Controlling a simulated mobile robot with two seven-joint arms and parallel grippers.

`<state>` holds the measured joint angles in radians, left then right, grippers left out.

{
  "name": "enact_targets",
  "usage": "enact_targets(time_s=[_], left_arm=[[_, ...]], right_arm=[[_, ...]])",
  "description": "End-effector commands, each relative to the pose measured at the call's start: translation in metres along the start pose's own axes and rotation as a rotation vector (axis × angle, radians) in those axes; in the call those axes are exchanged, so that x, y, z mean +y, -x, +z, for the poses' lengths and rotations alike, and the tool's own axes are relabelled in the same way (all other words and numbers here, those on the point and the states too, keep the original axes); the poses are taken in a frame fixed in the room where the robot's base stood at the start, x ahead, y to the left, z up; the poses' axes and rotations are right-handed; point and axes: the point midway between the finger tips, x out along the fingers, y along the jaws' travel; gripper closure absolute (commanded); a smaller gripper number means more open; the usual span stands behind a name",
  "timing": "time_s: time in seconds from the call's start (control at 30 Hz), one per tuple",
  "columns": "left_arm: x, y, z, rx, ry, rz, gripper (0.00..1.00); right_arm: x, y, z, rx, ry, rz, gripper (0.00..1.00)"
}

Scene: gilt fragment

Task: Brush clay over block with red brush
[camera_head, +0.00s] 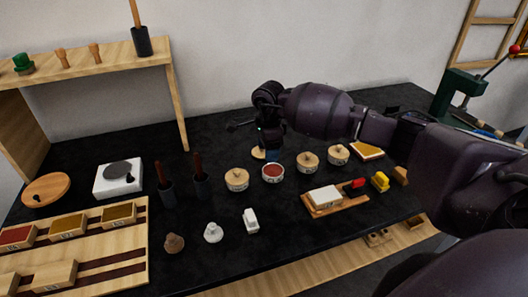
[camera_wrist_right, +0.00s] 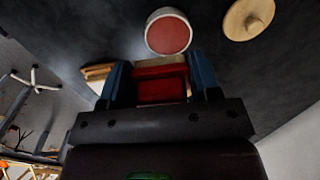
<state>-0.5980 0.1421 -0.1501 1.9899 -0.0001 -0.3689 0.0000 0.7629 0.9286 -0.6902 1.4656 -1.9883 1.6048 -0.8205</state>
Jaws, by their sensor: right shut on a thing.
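My right gripper (camera_head: 270,152) is above the table, just behind the open pot of red clay (camera_head: 272,172). In the right wrist view its blue fingers (camera_wrist_right: 160,85) are shut on a red brush (camera_wrist_right: 160,86), with a pale strip at its far edge. The clay pot also shows in that view (camera_wrist_right: 168,32), just beyond the brush; I cannot tell whether they touch. A pale block (camera_head: 324,195) lies on a wooden board (camera_head: 342,206) to the right of the pot. The brush is hidden in the head view. My left gripper is out of view.
Lidded pots (camera_head: 236,180) (camera_head: 308,161) (camera_head: 338,153) flank the clay pot. A loose lid (camera_wrist_right: 248,18) lies near it. A red piece (camera_head: 355,184) and a yellow piece (camera_head: 380,181) sit right of the block. Dark holders (camera_head: 167,192) and a white piece (camera_head: 250,220) stand left.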

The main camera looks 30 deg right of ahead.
Motion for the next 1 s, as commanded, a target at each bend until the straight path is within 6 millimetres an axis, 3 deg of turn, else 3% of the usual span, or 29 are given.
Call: enact_targets(time_s=[0.2,0.47,1.0], left_arm=[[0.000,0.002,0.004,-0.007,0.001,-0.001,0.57],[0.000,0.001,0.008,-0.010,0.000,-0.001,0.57],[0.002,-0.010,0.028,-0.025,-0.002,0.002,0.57]], right_arm=[[-0.007,-0.003,-0.013,0.000,-0.016,0.000,0.62],[-0.007,-0.011,-0.015,0.000,-0.005,0.001,0.62],[-0.006,-0.057,-0.015,0.000,-0.005,0.003,0.62]])
